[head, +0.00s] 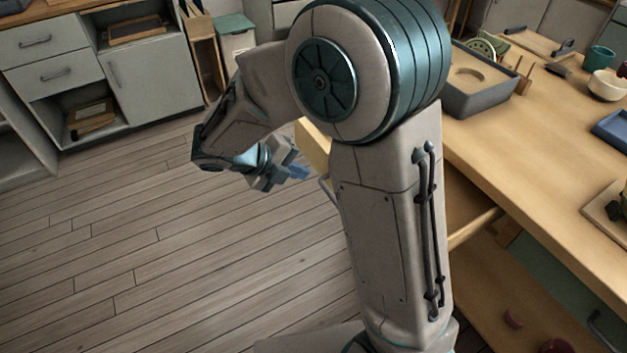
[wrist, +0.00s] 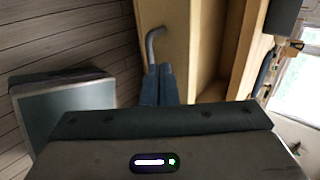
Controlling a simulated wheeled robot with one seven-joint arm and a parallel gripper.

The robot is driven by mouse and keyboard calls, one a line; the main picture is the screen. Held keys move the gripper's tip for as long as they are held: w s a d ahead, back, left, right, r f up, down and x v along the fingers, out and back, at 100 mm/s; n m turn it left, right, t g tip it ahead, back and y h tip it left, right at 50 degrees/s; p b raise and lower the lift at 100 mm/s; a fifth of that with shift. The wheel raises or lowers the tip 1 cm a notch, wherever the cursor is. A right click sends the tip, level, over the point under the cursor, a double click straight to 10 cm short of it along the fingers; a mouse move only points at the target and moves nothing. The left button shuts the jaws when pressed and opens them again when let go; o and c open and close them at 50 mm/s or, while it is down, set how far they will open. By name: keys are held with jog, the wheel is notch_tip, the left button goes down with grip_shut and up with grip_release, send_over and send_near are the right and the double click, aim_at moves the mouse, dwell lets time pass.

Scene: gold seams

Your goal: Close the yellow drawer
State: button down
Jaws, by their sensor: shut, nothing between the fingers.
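The yellow drawer (head: 312,146) is pulled out from under the workbench. Its pale yellow front and a bit of its grey handle show left of my arm, and its side wall shows to the right; my arm hides the middle. In the wrist view the drawer front (wrist: 176,35) stands close ahead, with the curved handle (wrist: 152,42) on it and the open inside to the right. My gripper (head: 299,172) is shut and empty, just outside the front. In the wrist view its fingertips (wrist: 158,72) are close to the handle; I cannot tell if they touch.
The workbench (head: 560,190) runs along the right, with a grey tray (head: 480,100), a teal cup (head: 600,56) and a white bowl (head: 606,84) on top. A lower shelf (head: 500,300) is beneath. Grey cabinets (head: 150,75) stand at the back left. The wooden floor between is clear.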

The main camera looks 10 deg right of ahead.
jog(key=b+x, duration=0.2)
jog(key=x, duration=0.7)
jog(key=shift+d+f+b, duration=0.1)
jog(key=shift+d+b, duration=0.05)
jog(key=shift+b, duration=0.2)
jog(key=shift+d, duration=0.1)
